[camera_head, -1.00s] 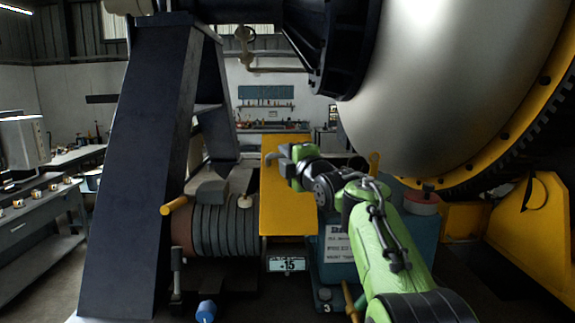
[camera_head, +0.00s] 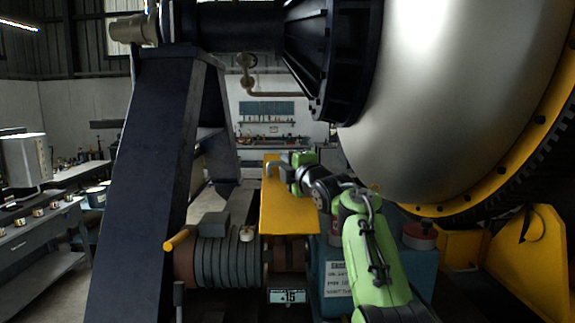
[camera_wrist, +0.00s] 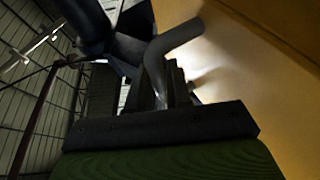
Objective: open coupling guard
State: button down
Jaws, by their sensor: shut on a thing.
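The coupling guard is a flat yellow panel (camera_head: 288,212) at the middle of the head view, between the ribbed motor and the blue-grey housing. It is tilted, with its top edge leaning away from me. My gripper (camera_head: 276,166) is at its upper left edge, with my green arm reaching in from the lower right. In the wrist view the panel's yellow face (camera_wrist: 265,75) fills the right side. A bent grey handle (camera_wrist: 165,60) stands between my gripper's fingers (camera_wrist: 165,95), which are shut on it. The fingertips are partly dark and hidden.
A blue-grey housing (camera_head: 335,275) is right. A dark slanted support (camera_head: 150,180) stands left, and a large silver vessel (camera_head: 440,110) hangs above right.

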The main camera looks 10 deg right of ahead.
jog(key=shift+r, duration=0.15)
jog(key=c, duration=1.1)
grip_release()
jog(key=shift+s, duration=0.1)
jog(key=shift+s+f+b, duration=0.2)
jog(key=shift+f+b, duration=0.05)
jog(key=shift+b, duration=0.15)
jog(key=b+v, duration=0.8)
jog(key=v, duration=0.7)
jog(key=shift+s+d+b, duration=0.1)
jog(key=shift+s+b, duration=0.05)
jog(key=shift+b, duration=0.15)
